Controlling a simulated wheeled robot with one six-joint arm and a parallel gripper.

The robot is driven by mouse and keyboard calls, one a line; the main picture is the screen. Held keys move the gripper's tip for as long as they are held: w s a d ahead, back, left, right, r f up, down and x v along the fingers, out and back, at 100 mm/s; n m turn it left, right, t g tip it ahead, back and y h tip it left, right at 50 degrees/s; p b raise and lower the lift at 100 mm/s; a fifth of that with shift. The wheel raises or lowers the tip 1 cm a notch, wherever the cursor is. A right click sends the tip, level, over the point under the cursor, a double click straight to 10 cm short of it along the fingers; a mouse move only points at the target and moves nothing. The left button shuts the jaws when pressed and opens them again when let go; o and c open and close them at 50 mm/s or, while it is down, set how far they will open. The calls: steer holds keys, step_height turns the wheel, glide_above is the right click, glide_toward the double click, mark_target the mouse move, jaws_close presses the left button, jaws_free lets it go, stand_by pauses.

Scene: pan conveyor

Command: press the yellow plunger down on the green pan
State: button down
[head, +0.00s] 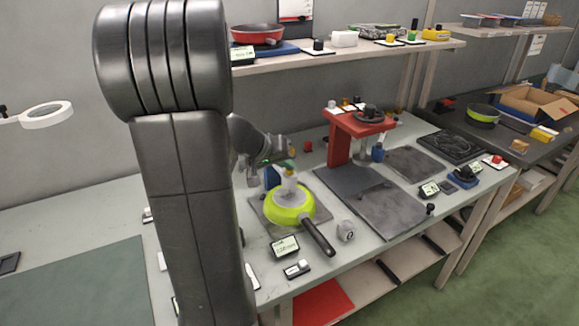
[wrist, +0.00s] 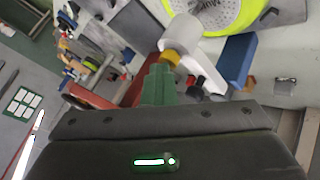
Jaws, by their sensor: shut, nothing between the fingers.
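The green pan (head: 291,206) lies on a dark grey plate, its black handle pointing to the lower right. Its rim and speckled base (wrist: 222,14) show at the top of the wrist view. A white fixture (wrist: 184,32) reaches over the pan, with the yellow plunger (wrist: 171,57) at its near end. In the head view the white fixture (head: 289,184) stands over the pan's middle. My gripper (wrist: 158,68) is shut and empty. Its green fingertips are right at the yellow plunger; I cannot tell whether they touch it. My arm partly hides this area in the head view.
A blue block (wrist: 238,60) stands beside the fixture. A red press stand (head: 340,140) and dark plates are to the right. A shelf (head: 345,52) with a red pan (head: 257,36) runs above the bench. Small displays and a round metal part (head: 346,231) lie in front.

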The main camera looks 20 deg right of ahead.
steer(key=shift+s+f, duration=0.2)
steer(key=shift+f, duration=0.25)
steer(key=shift+w+r+p, duration=0.2)
steer(key=shift+r+p, duration=0.7)
steer(key=shift+r, duration=0.9)
step_height(320, 180, up, 5)
steer(key=p, duration=0.2)
steer(key=shift+p, duration=0.35)
step_height(320, 180, down, 3)
steer(key=shift+f+p, duration=0.2)
steer(key=shift+p, duration=0.2)
